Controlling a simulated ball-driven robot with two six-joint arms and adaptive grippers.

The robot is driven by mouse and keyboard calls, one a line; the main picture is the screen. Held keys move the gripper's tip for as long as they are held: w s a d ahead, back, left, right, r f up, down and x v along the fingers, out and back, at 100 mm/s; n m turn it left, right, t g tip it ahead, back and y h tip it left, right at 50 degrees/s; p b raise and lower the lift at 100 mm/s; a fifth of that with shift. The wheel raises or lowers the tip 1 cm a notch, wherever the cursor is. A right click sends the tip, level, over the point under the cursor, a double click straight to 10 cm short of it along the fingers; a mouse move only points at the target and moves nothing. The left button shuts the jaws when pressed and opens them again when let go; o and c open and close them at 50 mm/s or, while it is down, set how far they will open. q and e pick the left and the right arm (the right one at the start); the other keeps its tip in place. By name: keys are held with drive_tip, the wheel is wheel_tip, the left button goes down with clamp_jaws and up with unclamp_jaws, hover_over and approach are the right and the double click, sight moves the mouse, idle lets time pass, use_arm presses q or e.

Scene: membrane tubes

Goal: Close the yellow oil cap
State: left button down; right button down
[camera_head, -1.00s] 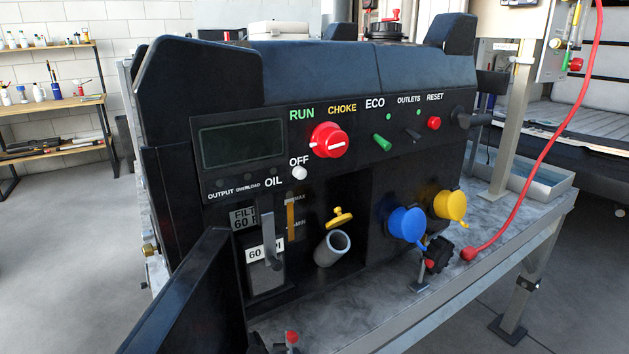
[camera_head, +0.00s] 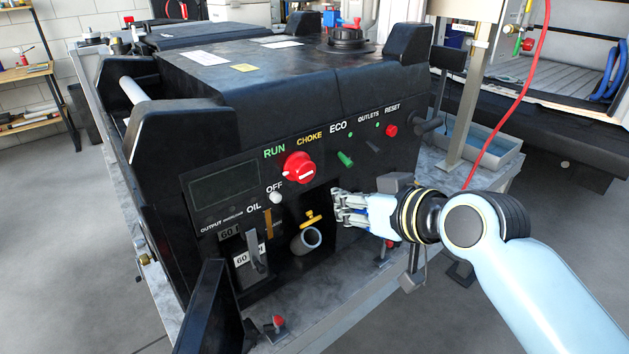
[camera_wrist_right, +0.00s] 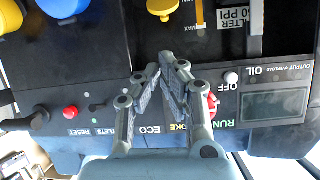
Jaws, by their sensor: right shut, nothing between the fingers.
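The yellow oil cap (camera_head: 311,218) stands raised above the open mouth of the grey filler tube (camera_head: 306,240) in the dark recess of the black generator panel. Part of the cap also shows at the top edge of the wrist view (camera_wrist_right: 160,8); the tube is out of that view. My right gripper (camera_head: 338,207) is to the right of the cap, apart from it, in front of the panel. In the wrist view its fingertips (camera_wrist_right: 166,68) are together with nothing between them. My left gripper is in neither view.
The red choke knob (camera_head: 299,167) is above the recess. The yellow dipstick (camera_head: 268,223) is left of the cap. An open black door (camera_head: 213,305) sticks out at lower left. The blue outlet cap (camera_wrist_right: 62,8) shows in the wrist view.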

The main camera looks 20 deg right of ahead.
sight(311, 221)
drive_tip(key=x, duration=1)
drive_tip(key=shift+p, duration=0.35)
